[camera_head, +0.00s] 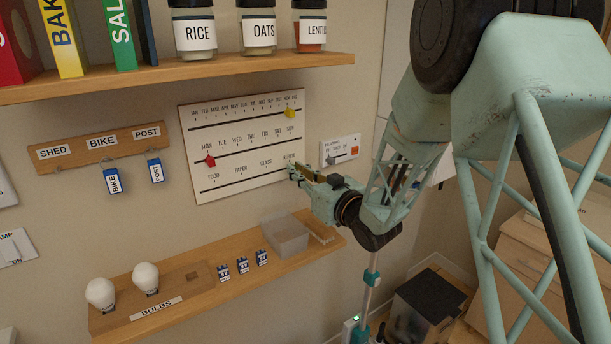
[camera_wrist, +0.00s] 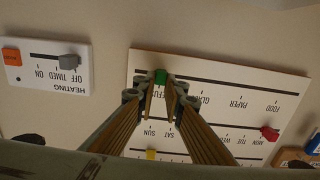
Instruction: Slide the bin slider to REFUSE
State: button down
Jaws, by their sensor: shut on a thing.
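A white slider board (camera_head: 235,170) hangs on the wall with rows for months, days and bins. The bottom row reads FOOD, PAPER, GLASS, REFUSE. My gripper (camera_head: 295,172) is at the right end of that row. In the wrist view, where the board (camera_wrist: 225,85) appears upside down, the green bin slider (camera_wrist: 160,76) sits between the fingertips of my gripper (camera_wrist: 160,92), at the REFUSE end of its slot. The gripper is shut on it. The fingers partly cover the REFUSE label. In the head view the gripper mostly hides the slider.
A red day slider (camera_head: 210,161) stands by MON and a yellow month slider (camera_head: 290,113) near NOV. A heating panel (camera_head: 340,149) is just right of the board. A shelf with jars (camera_head: 195,30) is above; a bulb shelf (camera_head: 170,303) with a clear box (camera_head: 286,238) is below.

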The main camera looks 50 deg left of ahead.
jog(key=shift+w+r, duration=0.15)
jog(key=shift+w, duration=0.05)
jog(key=c, duration=2.7)
grip_release()
jog(key=shift+w, duration=0.15)
jog(key=shift+d, duration=0.1)
jog(key=d, duration=0.4)
jog(key=s+d, duration=0.1)
jog(key=d, duration=0.2)
jog(key=s+d, duration=0.1)
jog(key=d, duration=0.3)
jog(key=shift+d, duration=0.35)
